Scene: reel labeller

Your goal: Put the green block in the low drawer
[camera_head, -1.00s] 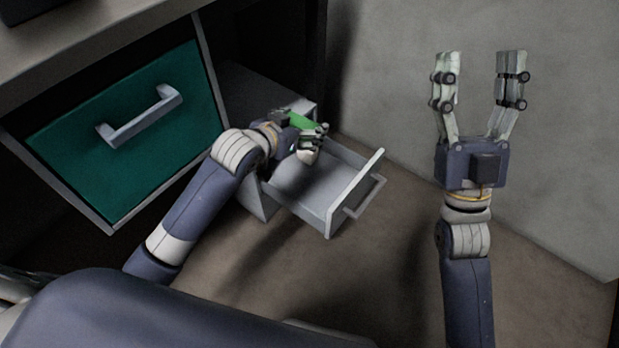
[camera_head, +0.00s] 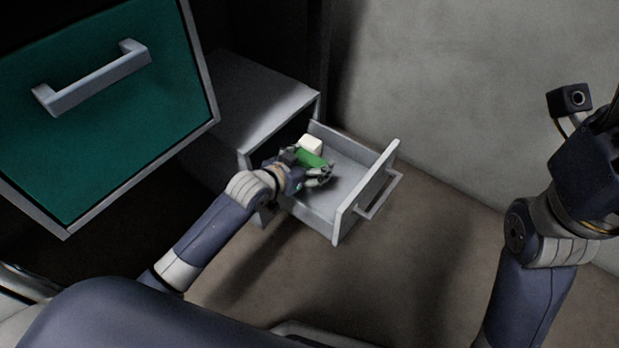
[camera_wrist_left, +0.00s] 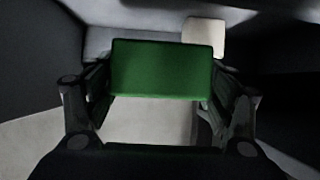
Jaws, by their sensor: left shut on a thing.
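The green block (camera_head: 311,158) is held between the fingers of my left gripper (camera_head: 318,171), which is shut on it. In the left wrist view the green block (camera_wrist_left: 161,69) fills the space between both fingers. The low drawer (camera_head: 343,216) is pulled open from its grey cabinet. The block and left gripper are over or inside the drawer; I cannot tell how far they are from its floor. My right arm is at the right edge, and its fingers are out of the picture.
A white block (camera_head: 311,145) is in the drawer's back corner beside the green block; it also shows in the left wrist view (camera_wrist_left: 204,37). A larger green-fronted drawer (camera_head: 110,130) with a grey handle is at the upper left. The floor right of the low drawer is clear.

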